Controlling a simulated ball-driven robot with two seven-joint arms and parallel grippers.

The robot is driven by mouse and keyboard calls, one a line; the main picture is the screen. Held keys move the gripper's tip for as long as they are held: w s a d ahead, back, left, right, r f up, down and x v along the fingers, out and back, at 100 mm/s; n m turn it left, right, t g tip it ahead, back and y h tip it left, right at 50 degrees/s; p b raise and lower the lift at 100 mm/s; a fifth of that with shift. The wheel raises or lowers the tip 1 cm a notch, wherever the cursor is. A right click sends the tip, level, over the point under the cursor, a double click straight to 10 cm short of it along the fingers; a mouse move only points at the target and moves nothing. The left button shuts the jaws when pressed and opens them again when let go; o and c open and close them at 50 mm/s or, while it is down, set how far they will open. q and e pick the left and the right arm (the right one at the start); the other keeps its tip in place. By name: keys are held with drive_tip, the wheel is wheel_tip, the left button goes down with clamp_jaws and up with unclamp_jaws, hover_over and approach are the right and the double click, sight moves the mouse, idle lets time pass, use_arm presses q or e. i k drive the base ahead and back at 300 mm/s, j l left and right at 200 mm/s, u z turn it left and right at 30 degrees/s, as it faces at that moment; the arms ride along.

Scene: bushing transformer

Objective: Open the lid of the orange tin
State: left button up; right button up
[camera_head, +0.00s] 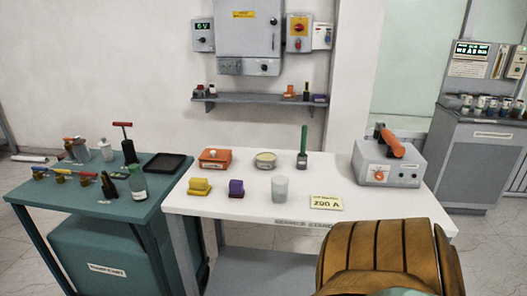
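The orange tin (215,159) is a low, flat box near the back left of the white table (320,208). It has a pale label on its front and a small dark spot on top. Its lid looks shut, though the tin is small in the picture. A round, pale, shallow dish (265,160) stands apart to its right. A yellow block (199,187) and a purple block (236,188) lie in front of it. Neither of my grippers shows in the head view, and nothing touches the tin.
A pale cup (280,189), an upright green-handled tool (303,148), a yellow sign (327,203) and a grey device with an orange handle (389,163) share the table. A teal bench (115,212) with bottles and a black tray (165,163) adjoins it on the left.

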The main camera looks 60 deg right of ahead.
sight(214, 155)
drive_tip(key=z, duration=1.7)
drive_tip(key=i+j+z, duration=0.15)
drive_tip(key=i+j, duration=0.05)
drive_tip(key=j, duration=0.05)
